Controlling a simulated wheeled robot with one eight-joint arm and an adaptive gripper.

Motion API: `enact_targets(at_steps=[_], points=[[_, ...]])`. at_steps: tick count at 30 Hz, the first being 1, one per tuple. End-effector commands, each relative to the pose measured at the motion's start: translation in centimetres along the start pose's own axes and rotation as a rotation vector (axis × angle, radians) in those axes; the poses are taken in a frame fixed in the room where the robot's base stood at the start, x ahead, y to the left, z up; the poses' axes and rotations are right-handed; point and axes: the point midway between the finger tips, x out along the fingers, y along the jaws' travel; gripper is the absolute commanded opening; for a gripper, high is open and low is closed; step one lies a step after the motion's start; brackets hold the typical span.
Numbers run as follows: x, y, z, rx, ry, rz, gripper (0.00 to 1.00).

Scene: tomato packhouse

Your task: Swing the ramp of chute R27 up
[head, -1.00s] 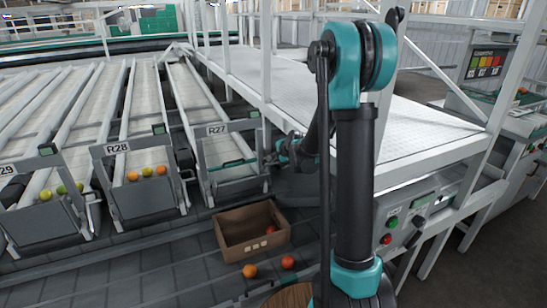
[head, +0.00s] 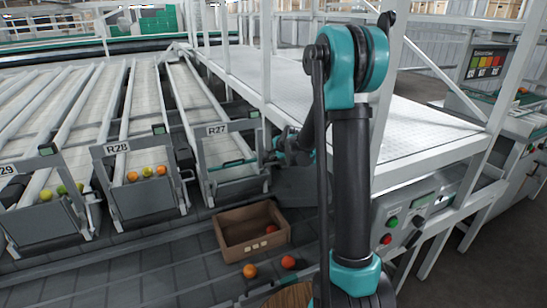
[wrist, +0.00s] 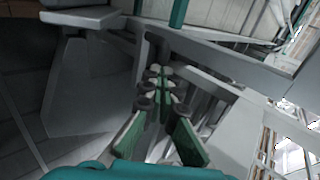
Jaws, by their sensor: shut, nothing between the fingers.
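Chute R27 (head: 222,150) stands left of my arm in the head view, with its number plate across the top of its lower end. Its ramp (head: 237,184) is at that lower end, and no fruit shows on it. A green bar (head: 240,162) crosses the chute just above the ramp. My gripper (head: 272,158) is at the right side of R27's end frame, small and partly hidden by my own arm. In the wrist view my gripper (wrist: 160,78) has its fingers together with nothing between them, close to grey frame parts. I cannot tell whether it touches them.
Chute R28 (head: 140,175), holding fruit, is to the left. A white platform (head: 400,125) and control panel (head: 408,215) are on the right.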

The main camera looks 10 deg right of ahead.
Motion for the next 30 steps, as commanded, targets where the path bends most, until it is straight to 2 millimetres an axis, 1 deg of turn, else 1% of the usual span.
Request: enact_targets(at_steps=[8, 14, 27, 30], points=[[0.4, -0.5, 0.0, 0.001, -0.001, 0.04, 0.0], [1.1, -1.3, 0.0, 0.0, -0.001, 0.098, 0.0], [4.6, -3.8, 0.0, 0.0, 0.0, 0.353, 0.0], [5.1, -4.1, 0.0, 0.001, 0.0, 0.347, 0.0]])
